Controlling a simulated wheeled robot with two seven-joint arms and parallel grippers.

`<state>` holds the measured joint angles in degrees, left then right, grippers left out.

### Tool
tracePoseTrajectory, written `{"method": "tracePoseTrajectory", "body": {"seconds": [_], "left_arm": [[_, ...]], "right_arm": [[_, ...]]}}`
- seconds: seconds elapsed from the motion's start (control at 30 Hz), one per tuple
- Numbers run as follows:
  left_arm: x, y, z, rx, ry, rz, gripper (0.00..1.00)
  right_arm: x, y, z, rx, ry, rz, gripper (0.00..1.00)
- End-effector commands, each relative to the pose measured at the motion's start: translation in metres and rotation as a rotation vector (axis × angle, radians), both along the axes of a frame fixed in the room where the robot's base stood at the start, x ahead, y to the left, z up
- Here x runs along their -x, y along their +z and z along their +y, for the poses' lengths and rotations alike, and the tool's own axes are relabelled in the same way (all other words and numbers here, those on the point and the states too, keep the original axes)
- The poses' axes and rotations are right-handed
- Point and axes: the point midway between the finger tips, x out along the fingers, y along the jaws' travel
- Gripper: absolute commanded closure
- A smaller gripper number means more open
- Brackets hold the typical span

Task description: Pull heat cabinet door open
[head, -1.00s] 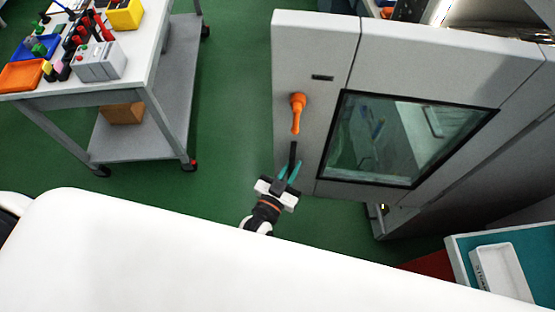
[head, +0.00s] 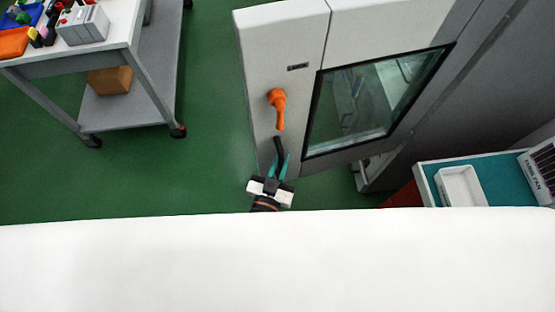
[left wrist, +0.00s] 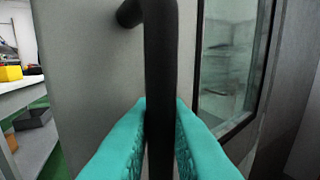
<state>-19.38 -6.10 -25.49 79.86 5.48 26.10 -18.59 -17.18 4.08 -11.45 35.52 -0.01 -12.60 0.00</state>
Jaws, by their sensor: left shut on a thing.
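The grey heat cabinet door (head: 256,75) has a dark-framed window (head: 365,105) and an orange latch (head: 278,108) that hangs down. A black bar handle (head: 278,146) sits below the latch. My left gripper (head: 280,166) is at the handle, its teal fingers on either side of it. In the left wrist view the handle (left wrist: 160,45) runs upright between the teal fingers (left wrist: 160,115), which are shut on it. The door stands at an angle to the cabinet body (head: 440,110). Its inside is mostly hidden. My right gripper is not in view.
A grey cart (head: 95,62) with small tools and bins stands at the left, a brown box (head: 110,80) on its lower shelf. A teal-topped table (head: 424,180) with a white tray (head: 461,187) is at the right. Green floor (head: 205,130) is clear between cart and door.

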Motion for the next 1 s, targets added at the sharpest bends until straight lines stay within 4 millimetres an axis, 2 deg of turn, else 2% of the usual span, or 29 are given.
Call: {"method": "tracePoseTrajectory", "body": {"seconds": [0.17, 0.2, 0.3, 0.67, 0.77, 1.0], "left_arm": [[0.000, 0.001, 0.000, 0.001, 0.000, -0.003, 1.00], [0.000, 0.001, 0.000, 0.001, 0.000, -0.003, 0.82], [0.000, 0.001, 0.000, 0.001, 0.000, -0.002, 0.66], [0.004, -0.001, 0.001, 0.001, 0.000, 0.000, 0.66], [0.016, -0.002, 0.006, 0.000, 0.000, 0.002, 0.66], [0.064, -0.003, 0.023, 0.001, -0.001, 0.004, 0.66]], "right_arm": [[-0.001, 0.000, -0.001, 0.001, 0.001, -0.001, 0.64], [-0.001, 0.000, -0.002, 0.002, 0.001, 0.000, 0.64], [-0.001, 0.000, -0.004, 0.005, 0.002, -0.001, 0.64], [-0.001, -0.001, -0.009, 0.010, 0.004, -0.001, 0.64], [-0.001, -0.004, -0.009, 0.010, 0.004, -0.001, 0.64], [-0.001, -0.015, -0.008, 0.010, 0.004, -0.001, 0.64]]}}
